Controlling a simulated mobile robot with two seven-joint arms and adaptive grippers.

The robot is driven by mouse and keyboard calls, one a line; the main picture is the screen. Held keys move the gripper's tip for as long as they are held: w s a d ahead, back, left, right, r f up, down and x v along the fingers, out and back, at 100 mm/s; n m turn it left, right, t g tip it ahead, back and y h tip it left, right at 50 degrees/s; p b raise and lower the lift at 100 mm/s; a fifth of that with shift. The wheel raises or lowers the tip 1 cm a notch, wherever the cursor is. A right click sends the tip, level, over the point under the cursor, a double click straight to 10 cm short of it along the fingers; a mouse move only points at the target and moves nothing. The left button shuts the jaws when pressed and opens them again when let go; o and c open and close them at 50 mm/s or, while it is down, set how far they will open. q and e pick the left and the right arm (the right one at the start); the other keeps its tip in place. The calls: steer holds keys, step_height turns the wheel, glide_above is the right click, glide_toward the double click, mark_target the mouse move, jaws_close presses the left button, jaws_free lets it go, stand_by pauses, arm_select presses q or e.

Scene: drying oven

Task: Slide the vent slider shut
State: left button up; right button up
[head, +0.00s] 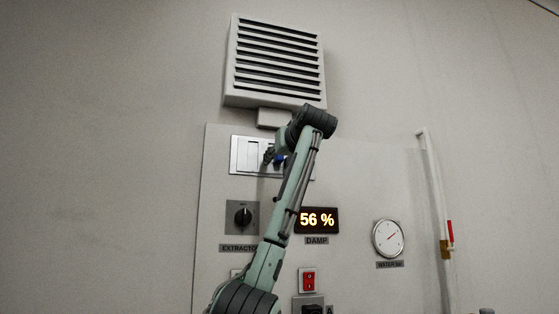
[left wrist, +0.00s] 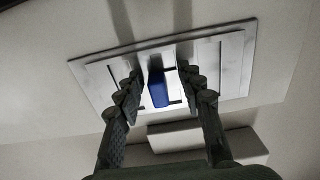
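The vent slider is a white framed panel (head: 247,155) on the wall board, below the louvred grille. It has a blue handle (head: 280,160), mostly hidden by my gripper in the head view. In the left wrist view the blue handle (left wrist: 157,88) stands out from the white panel (left wrist: 233,65). My left gripper (head: 271,157) is at the panel; in the left wrist view its two fingers (left wrist: 162,82) are open, one on each side of the handle, with gaps visible. My arm hides the panel's right part in the head view. My right gripper is not in view.
A louvred grille (head: 276,62) juts out above the panel. Below are a black extractor knob (head: 243,215), a damp display (head: 317,220) reading 56 %, a red switch (head: 308,281) and a water gauge (head: 388,239). A white pipe (head: 434,190) runs at the right.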

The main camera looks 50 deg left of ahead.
arm_select(q)
steer(key=v, duration=1.2)
stand_by(0.4)
